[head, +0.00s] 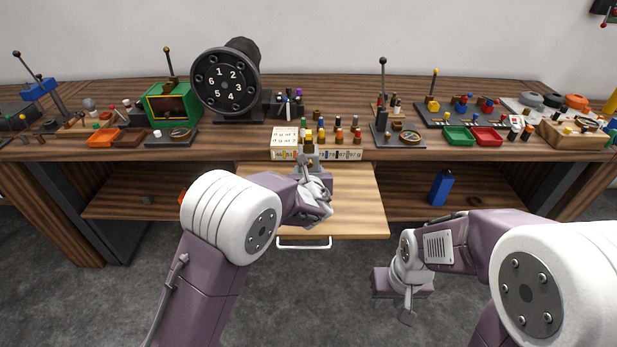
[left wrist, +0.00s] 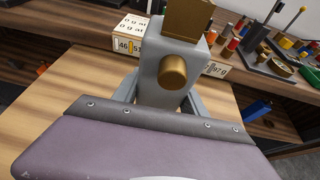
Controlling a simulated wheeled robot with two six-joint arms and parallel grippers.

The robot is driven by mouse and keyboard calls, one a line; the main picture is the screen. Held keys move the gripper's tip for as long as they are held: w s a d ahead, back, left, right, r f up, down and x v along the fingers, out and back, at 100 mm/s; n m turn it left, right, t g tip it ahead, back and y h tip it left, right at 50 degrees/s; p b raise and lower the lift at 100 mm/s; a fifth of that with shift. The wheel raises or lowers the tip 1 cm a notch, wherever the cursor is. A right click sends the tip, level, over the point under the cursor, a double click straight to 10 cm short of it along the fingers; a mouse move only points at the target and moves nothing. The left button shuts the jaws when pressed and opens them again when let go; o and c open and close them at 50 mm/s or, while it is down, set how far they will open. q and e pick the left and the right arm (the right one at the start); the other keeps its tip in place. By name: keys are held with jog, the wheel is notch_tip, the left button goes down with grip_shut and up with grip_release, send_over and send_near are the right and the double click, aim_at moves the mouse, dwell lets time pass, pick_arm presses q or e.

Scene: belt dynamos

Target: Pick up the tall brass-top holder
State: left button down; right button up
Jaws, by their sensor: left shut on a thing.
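The tall holder is a grey upright block with a brass top (left wrist: 188,18) and a round brass knob (left wrist: 172,72) on its face, large in the left wrist view. In the head view its brass top (head: 309,141) shows just above my left gripper (head: 309,160), in front of the numbered rack. My left gripper's grey fingers (left wrist: 160,95) are shut on the holder's grey body, one on each side. The holder's lower end is hidden behind the gripper. My right gripper (head: 404,305) hangs low in front of the desk, away from the objects; its finger gap is unclear.
A pulled-out wooden board (head: 352,205) lies under my left arm. The numbered rack (head: 345,154) with several colored pegs stands right behind the gripper. A black number dial (head: 226,82) stands at the back left. A lever stand (head: 383,128) is to the right. A blue block (head: 440,188) sits on the lower shelf.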

pick_arm(q)
jog(key=s+d+r+p, duration=0.3)
jog(key=s+d+r, duration=0.3)
jog(key=d, duration=0.4)
jog(key=shift+r, duration=0.7)
jog(key=w+a+f+b, duration=0.1)
jog(key=a+f+b, duration=0.2)
jog(key=b, duration=0.1)
jog(key=w+a+f+b, duration=0.2)
jog(key=a+f+b, duration=0.1)
jog(key=b, duration=0.1)
jog(key=w+a+f+b, duration=0.2)
jog(key=a+f+b, duration=0.1)
jog(key=b, duration=0.1)
jog(key=shift+w+f+b, duration=0.15)
jog(key=shift+b, duration=0.25)
jog(key=shift+w+a+f+b, duration=0.3)
jog(key=shift+a+b, duration=0.15)
jog(key=shift+r, duration=0.1)
jog(key=shift+f+b, duration=0.45)
jog(key=shift+f, duration=0.05)
jog(key=shift+f+b, duration=0.25)
jog(key=shift+b, duration=0.05)
